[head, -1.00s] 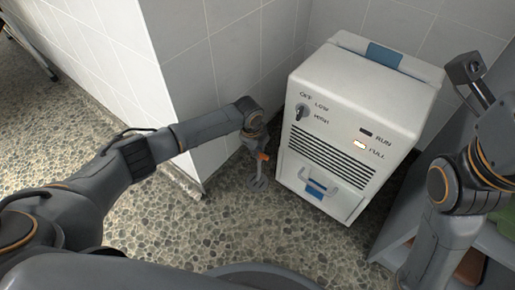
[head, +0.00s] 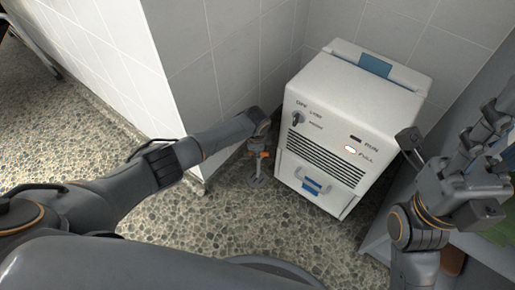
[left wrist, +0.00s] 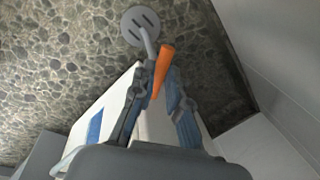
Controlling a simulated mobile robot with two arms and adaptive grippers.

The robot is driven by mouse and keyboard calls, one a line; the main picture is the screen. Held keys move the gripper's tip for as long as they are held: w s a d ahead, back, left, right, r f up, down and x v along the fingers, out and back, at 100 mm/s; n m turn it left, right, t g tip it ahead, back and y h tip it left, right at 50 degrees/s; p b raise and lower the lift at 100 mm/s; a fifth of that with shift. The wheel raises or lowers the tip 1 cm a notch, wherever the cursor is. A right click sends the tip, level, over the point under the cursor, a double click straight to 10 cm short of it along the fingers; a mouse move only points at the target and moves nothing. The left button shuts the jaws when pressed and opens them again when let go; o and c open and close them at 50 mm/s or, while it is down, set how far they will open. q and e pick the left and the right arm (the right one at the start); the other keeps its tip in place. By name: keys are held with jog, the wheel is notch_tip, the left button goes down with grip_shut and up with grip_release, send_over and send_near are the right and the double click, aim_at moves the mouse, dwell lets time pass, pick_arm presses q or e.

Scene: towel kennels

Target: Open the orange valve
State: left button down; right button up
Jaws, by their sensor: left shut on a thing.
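The orange valve handle (head: 263,154) is at floor level in the corner, left of the white machine. In the left wrist view the orange handle (left wrist: 162,70) slants between the fingers of my left gripper (left wrist: 158,88). My left gripper (head: 258,146) is shut on the handle. A grey pipe and a round slotted drain cover (left wrist: 140,25) lie just beyond the handle; the valve body is mostly hidden. My right gripper (head: 450,128) is raised at the right, with its fingers apart and empty, away from the valve.
The white machine (head: 350,110), with a knob, a lit FULL lamp and a blue-marked drawer handle, stands close right of the valve. A tiled wall corner (head: 180,110) is close on the left. A grey shelf unit (head: 377,240) is at the right. Pebbled floor (head: 170,215) is clear in front.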

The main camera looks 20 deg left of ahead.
dwell(0.3)
pick_arm(q)
jog(key=c, duration=1.3)
grip_release()
jog(key=shift+c, duration=0.2)
notch_tip(320, 180, up, 12)
jog(key=s, duration=0.2)
jog(key=shift+s+d+f, duration=0.15)
jog(key=shift+s+d, duration=0.05)
jog(key=shift+d, duration=0.05)
jog(key=shift+a, duration=0.1)
